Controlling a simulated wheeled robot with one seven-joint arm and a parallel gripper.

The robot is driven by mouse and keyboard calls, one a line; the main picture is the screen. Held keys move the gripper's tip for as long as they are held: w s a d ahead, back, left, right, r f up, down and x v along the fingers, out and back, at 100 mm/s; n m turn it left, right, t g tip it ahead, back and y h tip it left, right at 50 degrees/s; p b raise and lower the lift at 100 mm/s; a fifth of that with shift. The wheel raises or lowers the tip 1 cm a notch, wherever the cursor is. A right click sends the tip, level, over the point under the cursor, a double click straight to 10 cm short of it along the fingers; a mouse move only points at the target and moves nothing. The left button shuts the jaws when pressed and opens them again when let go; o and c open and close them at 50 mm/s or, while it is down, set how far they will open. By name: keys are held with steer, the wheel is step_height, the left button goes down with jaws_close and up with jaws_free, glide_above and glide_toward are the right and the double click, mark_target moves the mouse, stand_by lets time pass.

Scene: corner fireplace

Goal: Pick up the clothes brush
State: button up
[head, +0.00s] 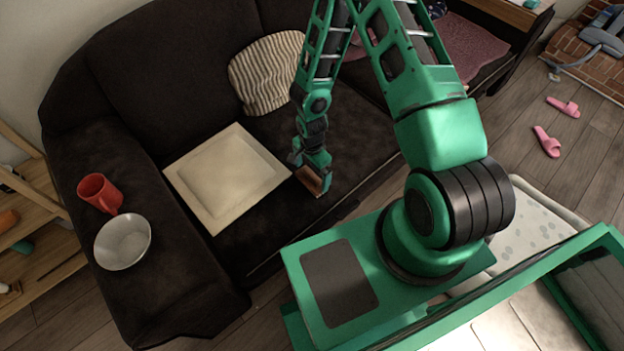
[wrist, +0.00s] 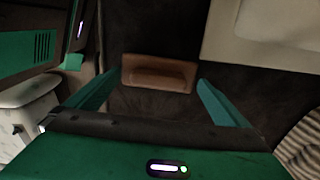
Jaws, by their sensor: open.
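The clothes brush (wrist: 158,73) is a brown, wooden-looking block. In the wrist view it lies on the dark sofa seat, straight ahead of my gripper (wrist: 159,80). My gripper is open, with one green finger near each end of the brush. I cannot tell whether either finger touches it. In the head view the brush (head: 311,181) shows as a small brown patch at the tip of my gripper (head: 315,172), near the sofa's front edge. My gripper hides part of it there.
A cream square tray (head: 205,215) lies on the sofa (head: 130,70) just left of my gripper. A striped cushion (head: 265,75) leans behind. A red mug (head: 100,192) and a white bowl (head: 123,243) stand on the left armrest. Pink slippers (head: 547,141) lie on the floor at right.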

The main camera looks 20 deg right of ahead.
mark_target(312, 173)
steer(key=shift+f, duration=1.15)
steer(key=shift+c, duration=0.3)
steer(key=c, duration=0.8)
steer(key=shift+r, duration=0.2)
steer(key=shift+r, duration=4.85)
